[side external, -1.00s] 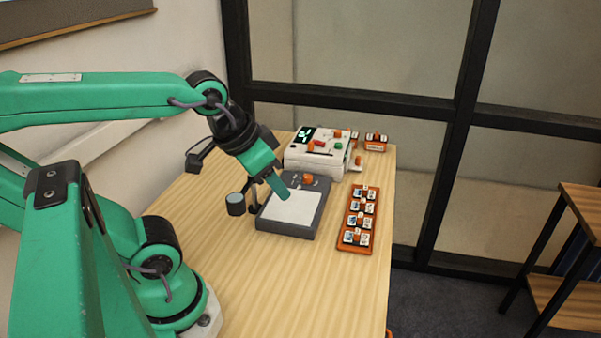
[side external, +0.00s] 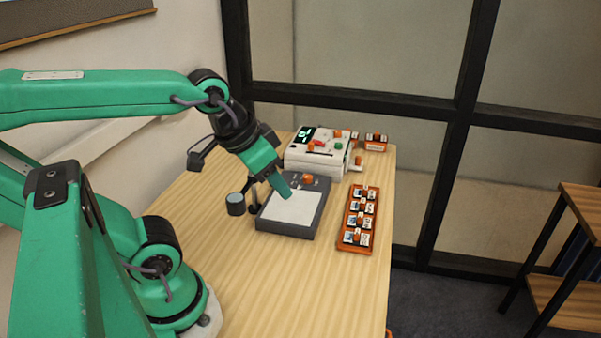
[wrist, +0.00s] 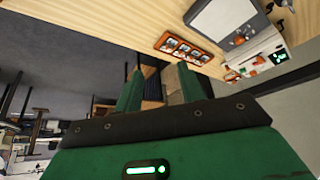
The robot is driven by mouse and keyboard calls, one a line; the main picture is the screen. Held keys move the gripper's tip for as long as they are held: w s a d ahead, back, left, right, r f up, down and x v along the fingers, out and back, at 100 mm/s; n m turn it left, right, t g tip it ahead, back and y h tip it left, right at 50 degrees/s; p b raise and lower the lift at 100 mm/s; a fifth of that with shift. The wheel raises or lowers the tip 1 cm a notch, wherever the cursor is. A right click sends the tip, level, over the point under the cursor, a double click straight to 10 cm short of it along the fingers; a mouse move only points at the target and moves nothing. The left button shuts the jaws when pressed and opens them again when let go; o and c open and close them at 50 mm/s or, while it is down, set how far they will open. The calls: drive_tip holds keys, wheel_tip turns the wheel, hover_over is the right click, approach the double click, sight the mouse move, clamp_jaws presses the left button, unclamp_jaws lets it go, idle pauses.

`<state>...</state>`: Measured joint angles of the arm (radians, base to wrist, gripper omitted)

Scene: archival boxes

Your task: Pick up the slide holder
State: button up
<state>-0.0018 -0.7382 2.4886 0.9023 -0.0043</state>
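An orange slide holder (side external: 346,247) lies along the right side of the table, with several white-framed slides and small orange knobs in a row. It also shows in the wrist view (wrist: 163,47), near the top. My gripper (side external: 286,191) points down over the grey light panel, left of the holder and apart from it. In the wrist view, its two green fingers (wrist: 158,82) stand apart with nothing visible between them. The side view hides one finger, and the exact height over the panel is unclear.
The grey light panel (side external: 290,207) has a white top. A white device (side external: 318,162) with a display and knobs stands behind it. A smaller orange holder (side external: 376,144) is at the back right. A dark cylinder (side external: 235,205) stands left of the panel. The front of the wooden table (side external: 290,285) is clear.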

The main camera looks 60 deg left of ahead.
drive_tip(key=w+a+r+n+g, duration=0.1)
drive_tip(key=w+a+r+n, duration=0.15)
drive_tip(key=w, duration=0.75)
drive_tip(key=n+g, duration=0.5)
drive_tip(key=n, duration=0.1)
hover_over(365, 189)
wheel_tip(365, 189, down, 17)
drive_tip(key=shift+d+f, duration=0.15)
drive_tip(key=shift+f, duration=0.05)
drive_tip(key=shift+w+a+f+n, duration=0.1)
drive_tip(key=shift+a+f+n, duration=0.15)
drive_tip(key=shift+f, duration=0.2)
drive_tip(key=shift+d+f, duration=0.1)
drive_tip(key=shift+f, duration=1.2)
drive_tip(key=shift+f, duration=0.1)
drive_tip(key=shift+f, duration=2.5)
